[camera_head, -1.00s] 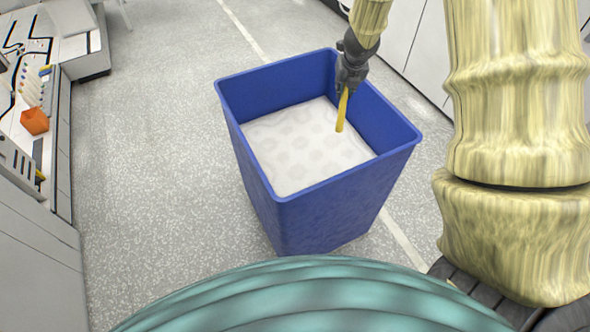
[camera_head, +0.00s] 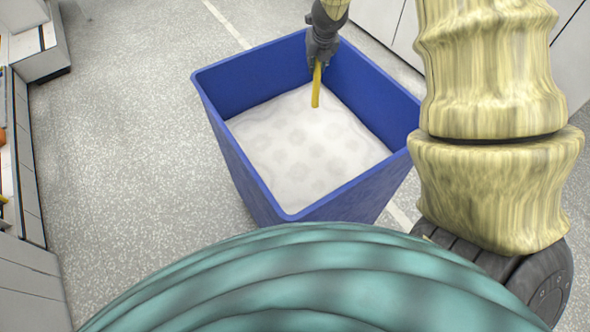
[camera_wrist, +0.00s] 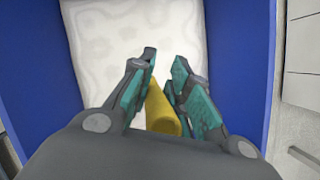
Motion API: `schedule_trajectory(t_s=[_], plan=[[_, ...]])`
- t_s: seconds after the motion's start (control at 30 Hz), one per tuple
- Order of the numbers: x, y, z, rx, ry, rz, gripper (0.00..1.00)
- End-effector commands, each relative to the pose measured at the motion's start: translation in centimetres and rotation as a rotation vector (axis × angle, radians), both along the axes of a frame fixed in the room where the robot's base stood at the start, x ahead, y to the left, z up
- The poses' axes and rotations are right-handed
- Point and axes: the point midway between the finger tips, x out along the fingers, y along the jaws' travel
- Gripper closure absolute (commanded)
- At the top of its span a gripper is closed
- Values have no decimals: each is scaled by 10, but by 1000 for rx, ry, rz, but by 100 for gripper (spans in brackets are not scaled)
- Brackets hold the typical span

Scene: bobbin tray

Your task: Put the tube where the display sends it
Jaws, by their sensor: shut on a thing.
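A yellow tube (camera_head: 316,86) hangs upright from my gripper (camera_head: 318,62), which is shut on its upper end. In the wrist view the yellow tube (camera_wrist: 163,108) sits between the two teal-padded fingers of my gripper (camera_wrist: 168,75). The tube is over a large blue bin (camera_head: 240,82), inside its rim near the far wall. The bin has a white patterned bottom or filling (camera_head: 300,150). I cannot tell whether the tube's lower end touches it. No display shows in these frames.
Grey speckled floor (camera_head: 120,130) lies open left of the bin. A workbench edge (camera_head: 25,150) runs along the left, with only a sliver of it in view. White cabinets (camera_head: 385,30) stand behind the bin at the right.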

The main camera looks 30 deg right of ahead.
Motion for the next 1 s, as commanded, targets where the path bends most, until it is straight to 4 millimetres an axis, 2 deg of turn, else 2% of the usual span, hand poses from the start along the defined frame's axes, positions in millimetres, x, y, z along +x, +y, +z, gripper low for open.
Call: schedule_trajectory(t_s=[0.03, 0.37, 1.0], plan=[[0, 0, -6, 0, 0, -1, 100], [-1, -1, -15, 1, 0, -3, 100], [-1, -1, -66, 0, -1, -2, 100]])
